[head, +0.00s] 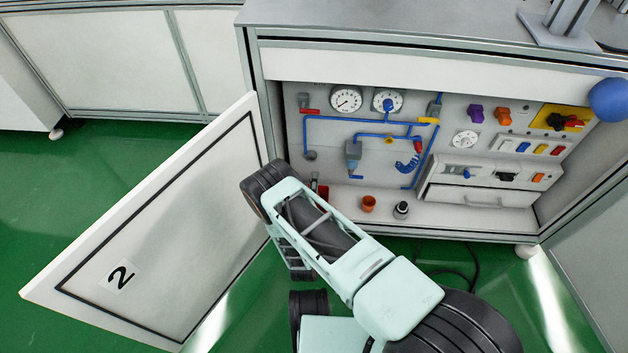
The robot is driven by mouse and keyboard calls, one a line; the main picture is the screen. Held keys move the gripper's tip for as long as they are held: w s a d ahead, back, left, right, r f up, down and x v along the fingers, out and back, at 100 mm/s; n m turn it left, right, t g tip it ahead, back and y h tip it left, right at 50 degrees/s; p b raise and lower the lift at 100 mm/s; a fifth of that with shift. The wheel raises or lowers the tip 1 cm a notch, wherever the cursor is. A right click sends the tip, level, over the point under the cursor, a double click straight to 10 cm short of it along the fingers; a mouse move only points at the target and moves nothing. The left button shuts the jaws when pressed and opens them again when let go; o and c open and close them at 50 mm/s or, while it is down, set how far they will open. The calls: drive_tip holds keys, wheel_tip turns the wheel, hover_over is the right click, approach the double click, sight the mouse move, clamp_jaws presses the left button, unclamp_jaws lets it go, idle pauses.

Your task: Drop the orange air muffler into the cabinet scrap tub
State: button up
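A small orange cup-shaped piece (368,203) stands on the cabinet floor (440,214), near the front edge. I cannot tell whether it is the air muffler or the scrap tub. A dark cylinder with a pale base (401,210) stands just right of it. A red item (323,191) at the left of the cabinet floor is partly hidden by my arm. No other piece is clearly the muffler or tub. My pale green arm crosses the lower middle, in front of the cabinet opening. My gripper does not show, so what it holds cannot be seen.
The cabinet door marked 2 (160,240) stands open to the left. The back panel (330,165) carries gauges, blue tubing, coloured switches and a drawer unit (480,195). A blue ball (608,100) is at the right edge. Green floor (60,210) is clear at left.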

drive_tip(key=shift+r, duration=1.4)
